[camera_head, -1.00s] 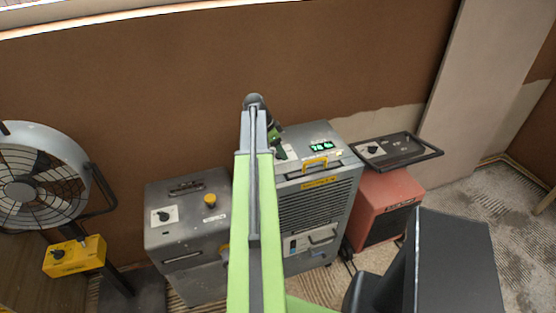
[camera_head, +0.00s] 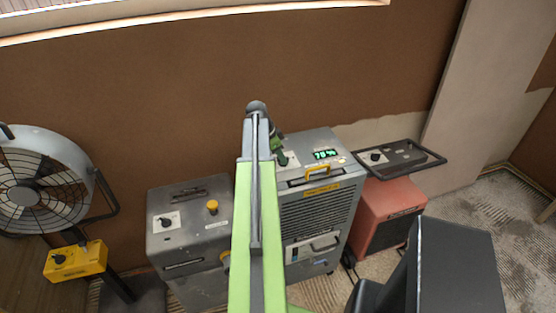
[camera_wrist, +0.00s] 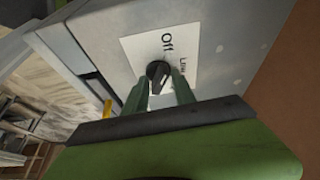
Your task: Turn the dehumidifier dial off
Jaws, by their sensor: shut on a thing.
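The dehumidifier (camera_head: 319,210) is the grey cabinet in the middle of the head view, with a green lit display (camera_head: 325,154) and a yellow handle on top. Its black dial (camera_wrist: 157,72) sits on a white plate (camera_wrist: 185,48) marked "Off" and "Low" in the wrist view. My gripper (camera_wrist: 160,84) is shut on this dial, with one green finger on each side. The gripper also shows in the head view (camera_head: 281,155) over the cabinet's top left. The fingers partly cover the dial, and I cannot tell which mark it points to.
A grey box (camera_head: 190,225) with its own dial and a yellow knob stands on the left. A red machine (camera_head: 387,220) with a black dial panel stands on the right. A fan (camera_head: 35,185) and a yellow control box (camera_head: 75,261) are at far left. A brown wall is behind.

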